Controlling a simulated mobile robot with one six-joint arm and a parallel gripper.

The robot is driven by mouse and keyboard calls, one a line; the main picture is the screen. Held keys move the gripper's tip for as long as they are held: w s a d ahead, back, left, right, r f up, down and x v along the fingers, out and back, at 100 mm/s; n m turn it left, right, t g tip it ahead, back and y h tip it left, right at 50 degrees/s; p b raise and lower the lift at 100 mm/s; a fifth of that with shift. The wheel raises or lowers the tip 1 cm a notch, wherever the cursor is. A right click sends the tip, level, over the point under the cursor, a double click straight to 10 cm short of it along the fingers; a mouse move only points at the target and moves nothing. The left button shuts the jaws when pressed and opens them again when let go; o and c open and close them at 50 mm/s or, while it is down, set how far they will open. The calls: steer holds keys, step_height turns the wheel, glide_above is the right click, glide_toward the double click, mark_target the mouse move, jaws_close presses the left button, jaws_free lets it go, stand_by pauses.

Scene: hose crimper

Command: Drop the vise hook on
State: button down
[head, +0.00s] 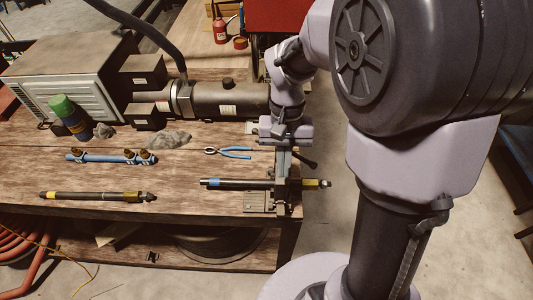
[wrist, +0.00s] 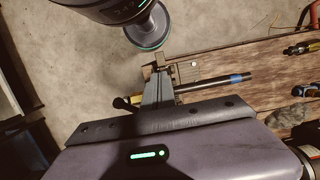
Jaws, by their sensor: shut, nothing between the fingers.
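The vise (head: 282,190) stands at the right end of the wooden bench. A black hose with a blue band (head: 213,183) lies through it, and its brass-coloured fitting (head: 311,183) sticks out to the right. A dark lever (head: 304,160) juts from the vise's right side. I cannot single out the hook. My gripper (head: 285,144) is shut and empty, just over the back of the vise; I cannot tell if it touches. In the wrist view the vise (wrist: 158,88) rises beyond the gripper's dark edge, with the blue-banded hose (wrist: 220,80) beside it. The fingertips are hard to make out there.
Blue-handled pliers (head: 235,153) lie left of the vise. A second hose (head: 90,196) and a blue fitting bar (head: 105,157) lie further left. A dark cylinder machine (head: 225,98) stands behind, near a green-capped bottle (head: 66,112).

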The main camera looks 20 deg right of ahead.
mark_target(281, 212)
steer(key=b+x, duration=0.4)
steer(key=x, duration=1)
steer(key=shift+s, duration=0.2)
